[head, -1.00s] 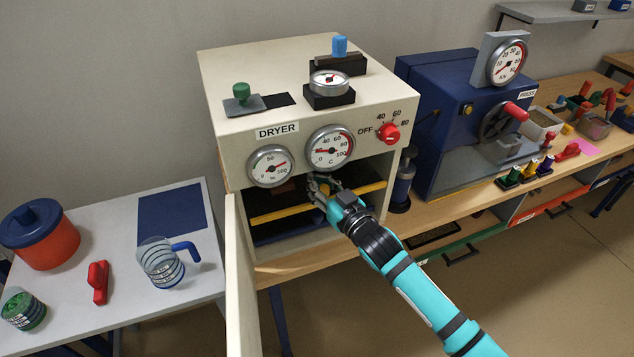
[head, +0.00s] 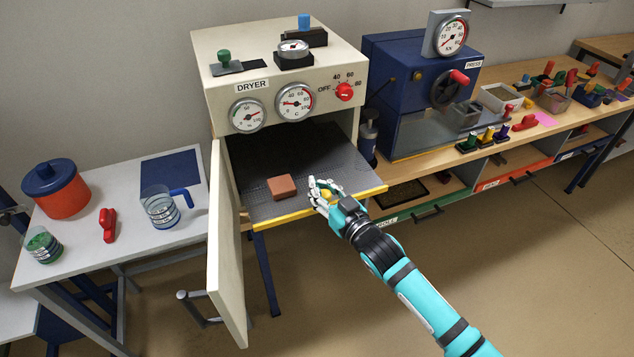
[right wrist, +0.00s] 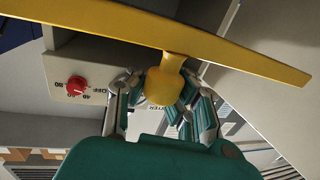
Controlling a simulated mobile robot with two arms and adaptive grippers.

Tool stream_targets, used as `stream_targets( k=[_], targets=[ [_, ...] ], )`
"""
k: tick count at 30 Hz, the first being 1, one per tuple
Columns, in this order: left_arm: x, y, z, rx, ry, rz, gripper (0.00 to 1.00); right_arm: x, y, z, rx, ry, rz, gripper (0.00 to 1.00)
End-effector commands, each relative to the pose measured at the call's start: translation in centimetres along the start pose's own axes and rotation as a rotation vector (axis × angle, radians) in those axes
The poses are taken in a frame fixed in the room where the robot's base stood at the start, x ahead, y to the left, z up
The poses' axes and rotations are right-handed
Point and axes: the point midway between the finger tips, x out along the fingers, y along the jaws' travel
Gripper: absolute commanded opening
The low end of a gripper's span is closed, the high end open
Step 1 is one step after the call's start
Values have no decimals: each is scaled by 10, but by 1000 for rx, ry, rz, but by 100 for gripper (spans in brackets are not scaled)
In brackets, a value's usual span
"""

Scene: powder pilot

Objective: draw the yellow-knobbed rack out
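The rack (head: 260,207), a dark perforated sheet with a yellow front bar, sticks well out of the open dryer (head: 235,60). A reddish-brown block (head: 282,187) lies on it. The rack's yellow knob (head: 326,196) is at the right part of the bar, partly hidden by my right gripper (head: 322,189). In the right wrist view the yellow knob (right wrist: 163,84) sits between the fingers of my right gripper (right wrist: 163,95), which close around it. My left gripper is not in view.
The dryer door (head: 228,250) stands open to the left of the rack. A white table (head: 120,235) at left holds a red pot (head: 62,193), a red clamp-like thing (head: 107,225) and a jug (head: 160,208). A blue press (head: 400,85) stands right. Floor in front is free.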

Motion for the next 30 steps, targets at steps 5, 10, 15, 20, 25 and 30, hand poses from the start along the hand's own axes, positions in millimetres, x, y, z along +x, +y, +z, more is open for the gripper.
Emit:
stream_targets(
  k=[5,10,15,20,25,30],
  targets=[
    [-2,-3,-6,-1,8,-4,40,-4,6,-2,-6,3,10,0],
    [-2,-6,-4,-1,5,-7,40,-4,6,-1,-6,1,10,0],
    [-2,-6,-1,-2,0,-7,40,-5,6,0,-6,0,10,0],
    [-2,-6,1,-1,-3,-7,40,-5,6,0,-5,-1,9,24],
    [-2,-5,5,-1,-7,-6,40,-4,4,0,-3,0,7,47],
    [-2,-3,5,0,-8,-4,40,-4,2,-1,-1,1,5,51]
  ],
)
